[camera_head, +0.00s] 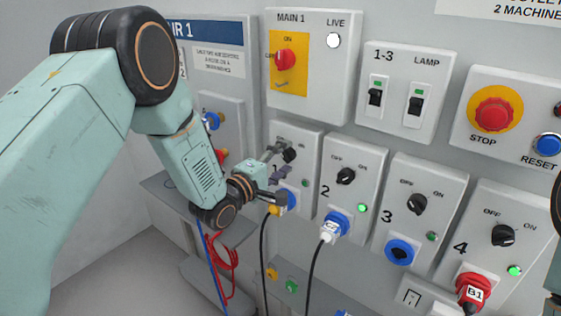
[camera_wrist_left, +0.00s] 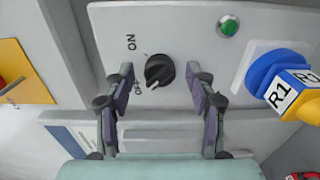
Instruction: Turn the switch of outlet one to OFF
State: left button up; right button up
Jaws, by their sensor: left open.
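The outlet one box (camera_head: 309,150) is a light grey panel at the left of the outlet row, partly covered by my left gripper (camera_head: 277,174). Its switch is a black rotary knob (camera_wrist_left: 159,70), also seen in the head view (camera_head: 289,155). In the wrist view the knob's white mark is at its lower left, on the side of the OFF label; ON is at the upper left. My left gripper (camera_wrist_left: 161,88) is open, with one finger on each side of the knob and visible gaps between. My right gripper is not in view.
A blue socket with a yellow plug marked R1 (camera_wrist_left: 292,90) and a green lamp (camera_wrist_left: 228,26) are beside the knob. Outlets two (camera_head: 368,160), three (camera_head: 450,185) and four (camera_head: 540,205) stand to the right. The MAIN 1 box (camera_head: 335,85) is above.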

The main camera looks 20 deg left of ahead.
pick_arm(q)
jog(key=v, duration=1.2)
dwell(0.3)
jog(key=s+f+m+g+y+b, duration=0.2)
jog(key=s+f+m+g, duration=0.35)
jog(key=f, duration=0.55)
jog(key=s+f+m+g+y+b, duration=0.2)
jog(key=s+f+m+g, duration=0.2)
jog(key=s+f, duration=0.55)
jog(key=s+f+m+g+y+b, duration=0.2)
jog(key=s+f+m+g+b, duration=0.2)
jog(key=s+f, duration=1.5)
jog(key=s+g+b, duration=0.2)
jog(key=g+b, duration=0.1)
jog(key=b, duration=0.1)
jog(key=shift+d+f, duration=0.15)
jog(key=shift+f, duration=0.1)
jog(key=shift+s+g, duration=0.1)
jog(key=shift+g, duration=0.15)
jog(key=shift+c, duration=0.3)
